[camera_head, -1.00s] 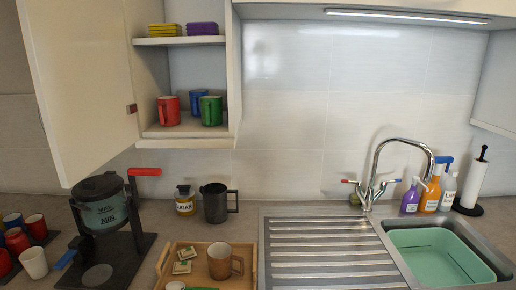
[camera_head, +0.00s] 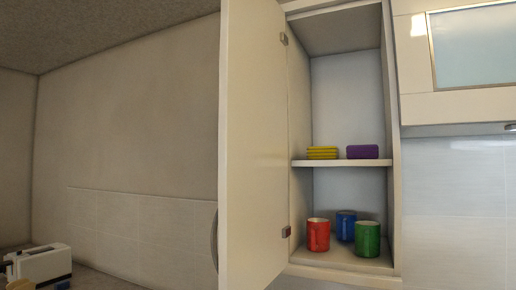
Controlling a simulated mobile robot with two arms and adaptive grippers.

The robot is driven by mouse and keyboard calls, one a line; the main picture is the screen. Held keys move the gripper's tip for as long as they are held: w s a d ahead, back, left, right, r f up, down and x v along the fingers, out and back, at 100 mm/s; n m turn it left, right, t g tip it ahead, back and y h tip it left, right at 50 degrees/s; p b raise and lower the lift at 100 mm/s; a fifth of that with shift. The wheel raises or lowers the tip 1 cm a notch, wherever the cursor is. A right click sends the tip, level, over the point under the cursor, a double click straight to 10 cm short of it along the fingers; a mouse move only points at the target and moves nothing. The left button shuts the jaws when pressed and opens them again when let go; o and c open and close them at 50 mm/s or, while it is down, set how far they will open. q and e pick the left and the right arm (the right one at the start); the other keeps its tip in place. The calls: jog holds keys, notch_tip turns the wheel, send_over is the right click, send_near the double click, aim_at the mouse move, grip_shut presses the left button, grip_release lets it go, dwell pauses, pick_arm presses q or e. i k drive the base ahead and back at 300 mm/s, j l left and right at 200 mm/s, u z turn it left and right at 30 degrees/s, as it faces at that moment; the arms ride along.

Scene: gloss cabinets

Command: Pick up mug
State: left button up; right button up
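Three mugs stand upright on the bottom shelf of the open wall cabinet. The red mug (camera_head: 318,235) is at the left, with its handle side towards the front. The blue mug (camera_head: 346,226) is behind and between the other two. The green mug (camera_head: 367,239) is at the right, near the cabinet's side wall, and covers part of the blue one. Neither of my grippers shows in the head view.
The cabinet door (camera_head: 252,150) stands open to the left of the shelves. Yellow (camera_head: 322,153) and purple (camera_head: 362,152) stacked items lie on the upper shelf (camera_head: 340,163). A white appliance (camera_head: 40,265) is at the lower left. A closed glass-front cabinet (camera_head: 475,45) is at the upper right.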

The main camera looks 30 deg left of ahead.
aim_at(368, 234)
jog(key=i+j+z, duration=0.15)
jog(key=j, duration=0.55)
jog(key=j+z, duration=0.1)
jog(key=j, duration=0.55)
jog(key=i+j+z, duration=0.15)
jog(key=j, duration=0.6)
